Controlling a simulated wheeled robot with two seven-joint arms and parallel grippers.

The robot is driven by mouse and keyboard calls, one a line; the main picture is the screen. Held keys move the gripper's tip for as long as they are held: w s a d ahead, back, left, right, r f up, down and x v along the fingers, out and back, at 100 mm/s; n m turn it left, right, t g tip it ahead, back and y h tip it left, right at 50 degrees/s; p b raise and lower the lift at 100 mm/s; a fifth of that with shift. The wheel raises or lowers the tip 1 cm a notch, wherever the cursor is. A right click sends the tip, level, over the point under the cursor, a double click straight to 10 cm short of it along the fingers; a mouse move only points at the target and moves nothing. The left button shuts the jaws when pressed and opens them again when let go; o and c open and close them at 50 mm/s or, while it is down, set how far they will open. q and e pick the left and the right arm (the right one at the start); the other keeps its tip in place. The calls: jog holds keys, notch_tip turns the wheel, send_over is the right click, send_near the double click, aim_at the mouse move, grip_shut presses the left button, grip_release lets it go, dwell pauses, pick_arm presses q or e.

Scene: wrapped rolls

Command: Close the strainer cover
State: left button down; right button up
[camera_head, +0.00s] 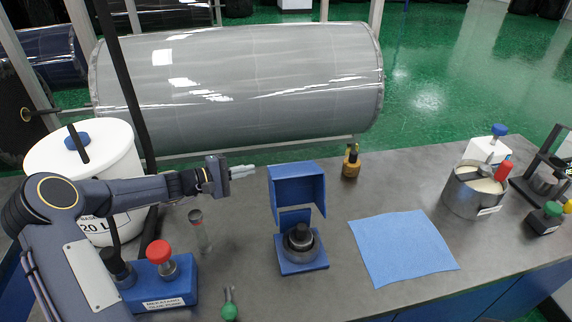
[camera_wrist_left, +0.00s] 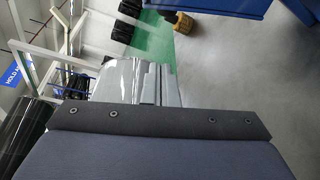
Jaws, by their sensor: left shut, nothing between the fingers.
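The strainer seems to be the small blue unit (camera_head: 302,267) on the grey table, with a dark round part (camera_head: 300,238) on its base. Its blue box-like cover (camera_head: 298,190) stands raised above the base, so it is open. A blue edge, likely the cover (camera_wrist_left: 212,8), shows at the top of the left wrist view. My left gripper (camera_head: 243,171) is shut and empty, a little left of the raised cover and apart from it. Its fingers (camera_wrist_left: 156,84) also show in the left wrist view. My right gripper is not in view.
A blue cloth (camera_head: 403,247) lies right of the strainer. A glass tube (camera_head: 200,232), a red-knobbed blue box (camera_head: 165,285) and a white bucket (camera_head: 112,155) stand left. A yellow-brown bottle (camera_head: 350,163) stands behind; a metal pot (camera_head: 470,192) stands right. A large wrapped roll (camera_head: 240,85) lies beyond.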

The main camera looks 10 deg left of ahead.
aim_at(277, 166)
pick_arm(q)
jog(key=w+d+p, duration=0.1)
jog(key=d, duration=0.2)
jog(key=w+d+p, duration=0.1)
jog(key=d+p, duration=0.1)
jog(key=d, duration=0.1)
jog(key=w+d+p, duration=0.1)
jog(key=d+p, duration=0.1)
jog(key=shift+w+d, duration=0.25)
jog(key=shift+d, duration=0.15)
